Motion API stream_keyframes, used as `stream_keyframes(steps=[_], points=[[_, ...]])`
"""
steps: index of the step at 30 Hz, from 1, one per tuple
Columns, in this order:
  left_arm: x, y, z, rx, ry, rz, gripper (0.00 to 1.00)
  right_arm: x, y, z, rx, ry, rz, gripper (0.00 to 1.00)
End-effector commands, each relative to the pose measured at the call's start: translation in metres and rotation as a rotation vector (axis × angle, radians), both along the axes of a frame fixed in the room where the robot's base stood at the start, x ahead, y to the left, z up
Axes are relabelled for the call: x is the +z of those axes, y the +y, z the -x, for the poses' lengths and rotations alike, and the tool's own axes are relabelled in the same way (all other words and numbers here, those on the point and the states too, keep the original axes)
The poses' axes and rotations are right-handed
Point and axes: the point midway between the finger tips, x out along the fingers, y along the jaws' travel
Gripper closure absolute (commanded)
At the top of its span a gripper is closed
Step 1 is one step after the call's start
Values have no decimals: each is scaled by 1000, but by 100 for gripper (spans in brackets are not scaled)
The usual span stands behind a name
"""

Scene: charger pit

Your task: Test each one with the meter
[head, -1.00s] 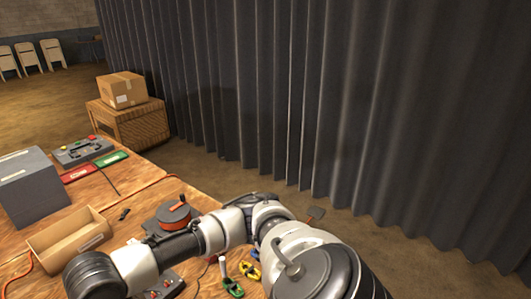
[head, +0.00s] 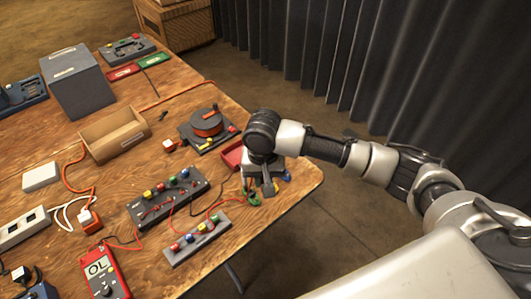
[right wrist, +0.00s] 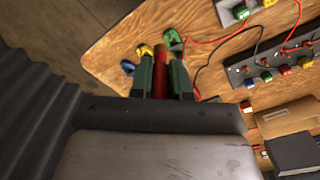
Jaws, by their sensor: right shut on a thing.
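A red meter (head: 103,280) showing "OL" lies at the near left of the table. My right gripper (head: 262,187) is over the table's right corner, shut on a red rod-like thing; in the right wrist view, the red rod (right wrist: 161,72) stands between its two fingers (right wrist: 162,82). Small coloured pieces lie around the fingertips: a blue one (right wrist: 128,67), a yellow one (right wrist: 144,50) and a green one (right wrist: 172,38). I cannot tell whether the rod touches any of them. My left gripper is out of view.
A dark panel with coloured knobs (head: 168,197) and a grey strip with coloured terminals (head: 196,240) stand left of the gripper, with loose leads between. A red tray (head: 232,156), an orange reel (head: 207,122) and an open wooden box (head: 114,137) lie behind. A curtain (head: 400,60) hangs beyond.

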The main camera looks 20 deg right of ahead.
Motion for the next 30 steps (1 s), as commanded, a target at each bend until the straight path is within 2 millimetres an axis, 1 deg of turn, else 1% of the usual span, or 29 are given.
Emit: stream_keyframes(steps=[1, 3, 7, 11, 14, 20, 30], points=[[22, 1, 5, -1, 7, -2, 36, 5, 6, -12, -59, 8, -5, 100], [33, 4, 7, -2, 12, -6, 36, -5, 9, -26, -138, 7, -6, 100], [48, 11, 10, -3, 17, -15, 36, -22, 13, -40, -241, 6, -9, 100], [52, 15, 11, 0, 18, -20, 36, -34, 15, -46, -292, 5, -10, 100], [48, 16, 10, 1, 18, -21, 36, -39, 15, -47, -301, 3, -10, 100], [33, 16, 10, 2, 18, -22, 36, -51, 14, -47, -299, 1, -10, 100], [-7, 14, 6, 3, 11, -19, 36, -82, 14, -47, -298, 0, -10, 100]])
